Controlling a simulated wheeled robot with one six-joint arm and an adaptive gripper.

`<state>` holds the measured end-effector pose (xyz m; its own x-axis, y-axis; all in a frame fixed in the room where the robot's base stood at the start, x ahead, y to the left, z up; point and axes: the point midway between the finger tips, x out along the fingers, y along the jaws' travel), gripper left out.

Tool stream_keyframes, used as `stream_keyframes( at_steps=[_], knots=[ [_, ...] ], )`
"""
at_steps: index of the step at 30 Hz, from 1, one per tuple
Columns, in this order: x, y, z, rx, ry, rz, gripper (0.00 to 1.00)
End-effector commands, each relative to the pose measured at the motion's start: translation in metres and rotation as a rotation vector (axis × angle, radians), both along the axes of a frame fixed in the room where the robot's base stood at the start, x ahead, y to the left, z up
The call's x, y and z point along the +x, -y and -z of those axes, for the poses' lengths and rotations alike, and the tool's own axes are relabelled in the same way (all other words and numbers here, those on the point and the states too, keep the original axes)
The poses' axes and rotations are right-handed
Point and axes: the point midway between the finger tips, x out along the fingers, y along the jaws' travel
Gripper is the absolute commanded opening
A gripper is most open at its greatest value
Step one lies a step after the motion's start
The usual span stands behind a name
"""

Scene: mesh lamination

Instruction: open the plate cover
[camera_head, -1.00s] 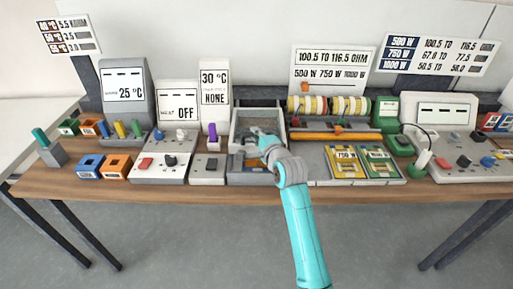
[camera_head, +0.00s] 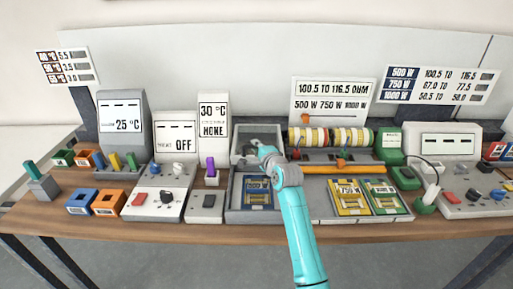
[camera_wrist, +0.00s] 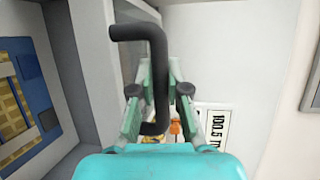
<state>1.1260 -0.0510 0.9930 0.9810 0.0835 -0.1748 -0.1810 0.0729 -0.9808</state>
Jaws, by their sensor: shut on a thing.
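The plate cover (camera_head: 240,132) is a grey framed lid at the back of a grey plate station, and it looks raised. A dark bent handle (camera_wrist: 155,60) on it shows close up in the wrist view. My gripper (camera_head: 262,152) is at the cover, with its fingers on either side of the handle; it also shows in the wrist view (camera_wrist: 157,95). It is shut on the handle. Below the cover, a blue plate with a gold pattern (camera_head: 258,192) lies exposed in the station's tray (camera_head: 235,200). It also shows at the left of the wrist view (camera_wrist: 20,90). The cover's hinge is hidden.
A yellow and a green plate (camera_head: 382,195) lie right of the station. An orange bar (camera_head: 340,169) and striped rolls (camera_head: 350,137) are behind them. A grey box with a purple lever (camera_head: 206,202) stands close on the left. Signs stand behind.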

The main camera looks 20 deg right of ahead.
Motion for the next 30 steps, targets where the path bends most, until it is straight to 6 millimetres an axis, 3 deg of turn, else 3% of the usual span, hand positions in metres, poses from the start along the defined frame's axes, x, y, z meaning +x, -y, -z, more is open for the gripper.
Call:
stream_keyframes(
  at_steps=[1,2,4,5,17,23,30],
  knots=[
    [0.000,0.000,0.001,0.000,-0.002,-0.001,0.00],
    [0.000,0.000,0.001,0.000,-0.002,-0.001,0.20],
    [0.000,0.000,0.001,0.000,-0.002,-0.001,0.37],
    [0.000,0.000,0.001,0.000,-0.002,-0.001,0.41],
    [-0.006,0.000,-0.001,0.000,-0.001,0.000,0.41],
    [-0.033,0.003,-0.005,0.001,0.000,0.001,0.41],
    [-0.080,0.007,-0.013,0.000,0.000,0.001,0.41]
  ],
)
